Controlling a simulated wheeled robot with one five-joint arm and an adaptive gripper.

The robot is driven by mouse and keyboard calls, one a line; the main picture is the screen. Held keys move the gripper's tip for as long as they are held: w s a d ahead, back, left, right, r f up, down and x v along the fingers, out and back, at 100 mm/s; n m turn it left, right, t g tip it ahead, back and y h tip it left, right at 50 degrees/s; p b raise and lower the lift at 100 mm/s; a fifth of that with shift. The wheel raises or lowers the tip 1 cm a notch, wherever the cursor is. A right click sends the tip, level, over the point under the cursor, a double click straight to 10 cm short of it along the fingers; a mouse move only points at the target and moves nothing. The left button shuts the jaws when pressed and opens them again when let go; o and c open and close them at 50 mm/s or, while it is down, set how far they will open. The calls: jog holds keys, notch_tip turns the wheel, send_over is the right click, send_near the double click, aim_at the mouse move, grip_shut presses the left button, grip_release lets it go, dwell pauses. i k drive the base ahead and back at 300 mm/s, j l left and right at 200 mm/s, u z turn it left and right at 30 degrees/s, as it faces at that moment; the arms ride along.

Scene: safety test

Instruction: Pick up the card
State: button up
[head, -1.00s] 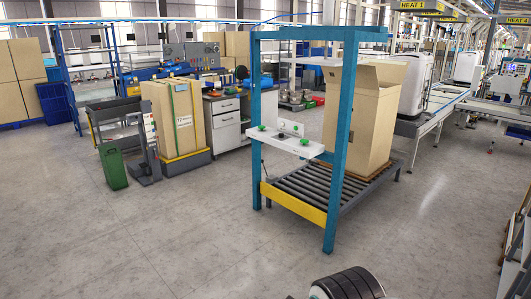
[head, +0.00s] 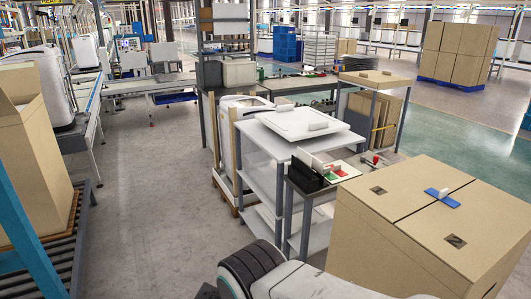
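A small white piece stands upright in a blue base (head: 442,197) on top of a large cardboard box (head: 415,225) at the right; it may be a card, but it is too small to be sure. Red and green flat pieces (head: 335,173) and a black holder (head: 305,177) with something pale upright in it lie on a small stand left of the box. I cannot tell which of these is the card. Only part of my arm shows at the bottom edge, left of the box. My gripper is not in view.
A grey shelf cart (head: 275,180) with a white panel (head: 303,122) stands close ahead, left of the box. A roller conveyor (head: 80,235) with an open carton (head: 30,150) is at the left. Clear floor (head: 160,200) lies between conveyor and cart.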

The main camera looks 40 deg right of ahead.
aim_at(316, 164)
jog(key=i+l, duration=0.25)
jog(key=i, duration=0.3)
jog(key=i+l+z, duration=0.1)
jog(key=i, duration=0.5)
jog(key=i+l, duration=0.3)
jog(key=i, duration=0.25)
jog(key=i+l, duration=0.3)
jog(key=l, duration=0.15)
jog(key=i+l+u, duration=0.15)
jog(key=l, duration=0.25)
jog(key=i, duration=0.1)
